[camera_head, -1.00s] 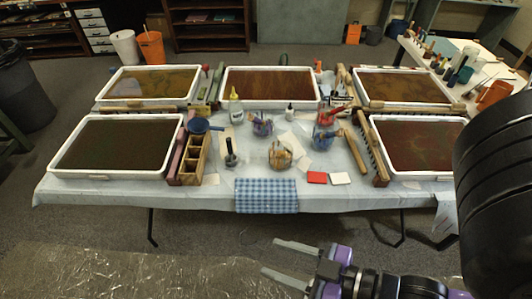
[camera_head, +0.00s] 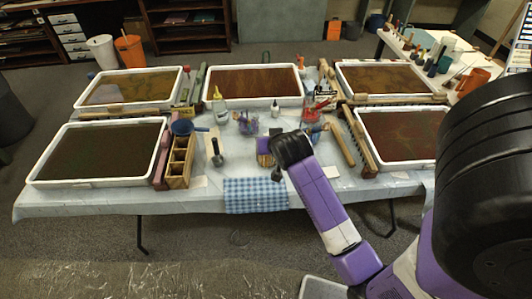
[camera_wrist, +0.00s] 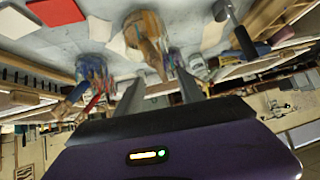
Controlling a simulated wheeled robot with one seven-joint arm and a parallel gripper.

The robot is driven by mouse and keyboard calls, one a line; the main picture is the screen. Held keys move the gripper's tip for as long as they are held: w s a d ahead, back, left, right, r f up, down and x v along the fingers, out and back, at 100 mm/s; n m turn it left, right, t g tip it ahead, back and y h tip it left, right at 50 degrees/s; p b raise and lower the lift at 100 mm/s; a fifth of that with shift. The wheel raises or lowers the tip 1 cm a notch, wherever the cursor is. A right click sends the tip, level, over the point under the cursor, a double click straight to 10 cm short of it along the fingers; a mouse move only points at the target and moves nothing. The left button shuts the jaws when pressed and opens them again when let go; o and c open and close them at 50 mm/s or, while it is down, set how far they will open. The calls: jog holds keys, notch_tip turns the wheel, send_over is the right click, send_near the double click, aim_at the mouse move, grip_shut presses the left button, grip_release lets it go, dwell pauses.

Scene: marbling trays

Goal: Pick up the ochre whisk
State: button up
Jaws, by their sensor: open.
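I cannot single out an ochre whisk for certain. A clear jar of ochre and brown tools (camera_wrist: 146,32) stands ahead of my open fingers in the wrist view, which looks upside down. My gripper (camera_wrist: 157,78) has its two fingers apart, with nothing held between them. The jar's tools appear between and beyond the fingertips. In the head view my wrist and arm reach over the front middle of the table and cover most of that jar. The fingertips are hard to make out there.
A jar of blue-purple tools (camera_head: 248,123) and a jar with red tools (camera_head: 310,108) stand nearby. A dark-handled tool (camera_head: 216,153) and a wooden divided box (camera_head: 179,160) are to the left. Trays such as the dark one (camera_head: 36,180) surround the middle. A checked cloth (camera_head: 254,195) hangs at the front edge.

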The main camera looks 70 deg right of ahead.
jog(key=d+m+g+y, duration=0.1)
jog(key=m, duration=0.1)
jog(key=d+m+y, duration=0.1)
jog(key=m+y, duration=0.1)
jog(key=d+m+g+y, duration=0.1)
jog(key=m, duration=0.2)
jog(key=shift+r+g, duration=0.25)
jog(key=shift+g, duration=0.05)
jog(key=y, duration=0.1)
jog(key=a+m+y, duration=0.1)
jog(key=a+y, duration=0.1)
jog(key=shift+w+a+r+m+b, duration=0.25)
jog(key=shift+r+m+b, duration=0.05)
jog(key=shift+m, duration=0.1)
jog(key=shift+a+f, duration=0.15)
jog(key=shift+a, duration=0.05)
jog(key=shift+w+f+y+b, duration=0.15)
jog(key=shift+f+b, duration=0.35)
jog(key=shift+f, duration=0.15)
jog(key=shift+w+f+y+b, duration=0.1)
jog(key=shift+f+y+b, duration=0.05)
jog(key=shift+f+b, duration=0.4)
jog(key=shift+p+x, duration=0.4)
jog(key=shift+x, duration=2.1)
jog(key=shift+d, duration=0.15)
grip_shut()
